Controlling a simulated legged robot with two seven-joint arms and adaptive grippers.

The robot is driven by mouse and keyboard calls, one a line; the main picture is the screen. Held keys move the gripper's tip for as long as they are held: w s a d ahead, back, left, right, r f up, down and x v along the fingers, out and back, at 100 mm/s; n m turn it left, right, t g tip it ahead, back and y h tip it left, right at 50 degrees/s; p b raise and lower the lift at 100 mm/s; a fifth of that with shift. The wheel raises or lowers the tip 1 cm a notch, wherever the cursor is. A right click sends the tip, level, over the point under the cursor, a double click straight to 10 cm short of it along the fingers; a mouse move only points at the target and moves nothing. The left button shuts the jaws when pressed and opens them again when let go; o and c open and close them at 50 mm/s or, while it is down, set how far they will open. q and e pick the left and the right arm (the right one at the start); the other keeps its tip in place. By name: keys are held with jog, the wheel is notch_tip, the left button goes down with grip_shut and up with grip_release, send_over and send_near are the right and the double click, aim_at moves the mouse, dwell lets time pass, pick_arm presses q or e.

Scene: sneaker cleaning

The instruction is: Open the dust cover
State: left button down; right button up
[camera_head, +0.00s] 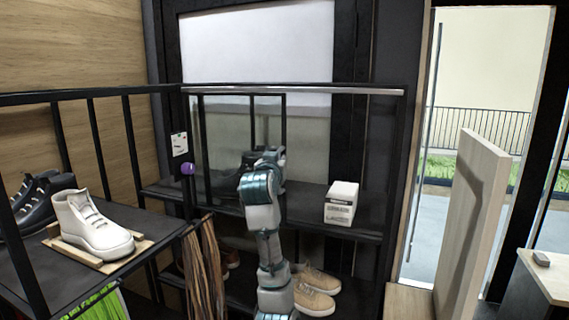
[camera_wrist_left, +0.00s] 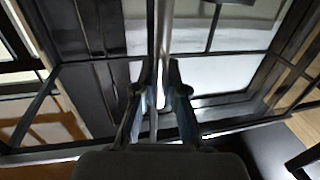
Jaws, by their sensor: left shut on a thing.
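The dust cover (camera_head: 222,130) appears to be the clear, dark-framed pane at the front of the black shelf, below a silver rail (camera_head: 330,91). My left gripper (camera_head: 268,158) is raised in front of the shelf at the pane's lower right, with its fingertips partly hidden by my wrist. In the left wrist view my left gripper (camera_wrist_left: 160,85) has its two fingers closed on either side of a thin silver bar (camera_wrist_left: 163,35), which seems to be part of the cover. The exact contact is hard to see. My right gripper is not in view.
A white sneaker (camera_head: 92,224) stands on a wooden tray (camera_head: 70,248) on the left shelf, beside dark shoes (camera_head: 40,196). A white box (camera_head: 341,204) sits on the middle shelf, right of my arm. Tan shoes (camera_head: 316,290) lie below. A wooden panel (camera_head: 470,220) stands at right.

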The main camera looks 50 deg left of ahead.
pick_arm(q)
jog(key=shift+s+a+r, duration=0.1)
jog(key=shift+s+a, duration=0.05)
jog(key=shift+s, duration=0.05)
jog(key=c, duration=1.2)
grip_release()
jog(key=shift+s, duration=0.1)
jog(key=shift+d, duration=0.3)
jog(key=v, duration=1.1)
jog(key=shift+s+d, duration=0.2)
jog(key=shift+s, duration=0.15)
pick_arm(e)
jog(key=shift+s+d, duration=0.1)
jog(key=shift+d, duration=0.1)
pick_arm(q)
jog(key=shift+a, duration=0.1)
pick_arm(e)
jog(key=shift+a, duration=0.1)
